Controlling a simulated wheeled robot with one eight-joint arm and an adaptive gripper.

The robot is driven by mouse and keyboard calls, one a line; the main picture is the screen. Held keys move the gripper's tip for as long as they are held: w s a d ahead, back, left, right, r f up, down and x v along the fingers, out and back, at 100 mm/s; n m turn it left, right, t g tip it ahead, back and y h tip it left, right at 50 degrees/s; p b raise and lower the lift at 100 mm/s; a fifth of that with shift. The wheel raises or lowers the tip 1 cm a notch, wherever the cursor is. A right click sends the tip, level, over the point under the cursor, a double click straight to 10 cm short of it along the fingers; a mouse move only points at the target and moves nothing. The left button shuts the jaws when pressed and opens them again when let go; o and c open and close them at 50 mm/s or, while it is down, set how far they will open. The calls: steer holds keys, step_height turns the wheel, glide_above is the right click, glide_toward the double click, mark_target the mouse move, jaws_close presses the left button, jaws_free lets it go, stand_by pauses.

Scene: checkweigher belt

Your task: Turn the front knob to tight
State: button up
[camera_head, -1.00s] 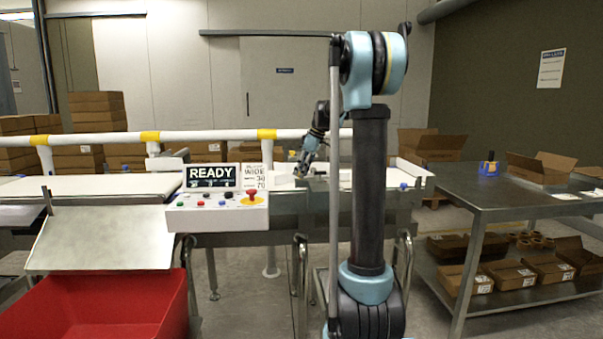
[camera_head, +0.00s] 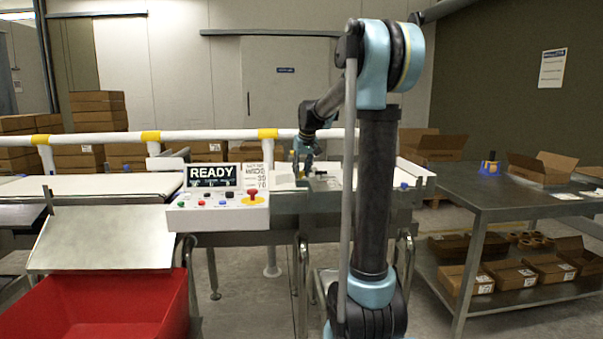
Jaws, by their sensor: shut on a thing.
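My gripper (camera_head: 301,171) is small in the head view, pointing down at the belt frame just right of the control box. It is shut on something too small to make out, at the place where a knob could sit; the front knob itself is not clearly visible. The control box (camera_head: 180,219) carries a screen (camera_head: 211,176) reading READY, several coloured buttons and a red stop button (camera_head: 251,193). A white card (camera_head: 254,178) with print stands beside the screen.
A white conveyor belt (camera_head: 90,186) runs left, with a white rail and yellow bands behind. A red bin (camera_head: 100,310) stands front left below a metal chute (camera_head: 105,238). A metal table (camera_head: 500,192) with boxes stands right.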

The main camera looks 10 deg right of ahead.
steer(key=m, duration=0.2)
steer(key=m+h, duration=0.2)
steer(key=m, duration=0.1)
steer(key=shift+a+m, duration=0.3)
steer(key=m+h, duration=0.1)
steer(key=m, duration=0.2)
steer(key=m+g+h, duration=0.1)
steer(key=m, duration=0.2)
steer(key=shift+w+a, duration=0.1)
steer(key=shift+a, duration=0.05)
steer(key=o, duration=1.1)
steer(key=shift+c, duration=0.2)
steer(key=v, duration=1.2)
